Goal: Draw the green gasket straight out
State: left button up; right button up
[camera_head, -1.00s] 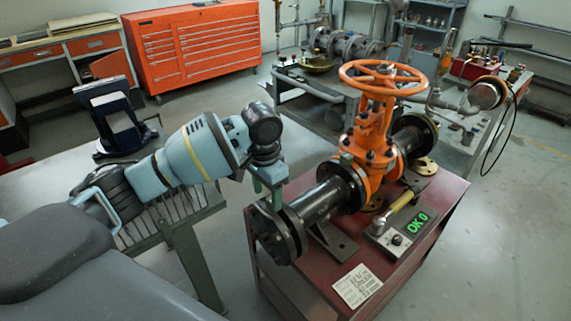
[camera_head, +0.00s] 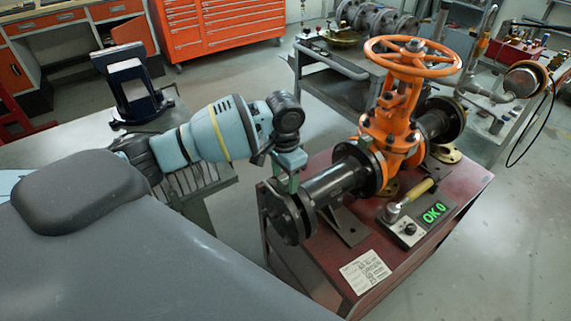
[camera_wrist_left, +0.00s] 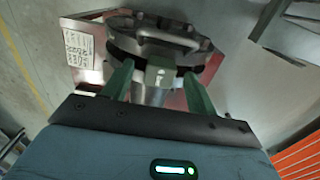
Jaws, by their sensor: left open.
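My left gripper (camera_head: 287,186) points down over the black end flanges (camera_head: 284,218) of the pipe, at the near left end of the valve line. In the left wrist view, its two green fingers (camera_wrist_left: 158,72) are apart. A small grey-green tab (camera_wrist_left: 159,78) with a pale mark stands between them at the flange gap; it looks like the gasket's tab. I cannot tell whether either finger touches it. The rest of the gasket is hidden between the flanges. My right gripper is not in view.
The orange gate valve (camera_head: 391,115) with its handwheel (camera_head: 412,57) stands right of the flanges on the red bench (camera_head: 325,262). A box with a lit OK 0 display (camera_head: 433,213) and a paper label (camera_head: 365,271) are nearby. A grey cart (camera_head: 335,65) stands behind.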

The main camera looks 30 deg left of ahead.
pick_arm(q)
jog(key=shift+f, duration=0.9)
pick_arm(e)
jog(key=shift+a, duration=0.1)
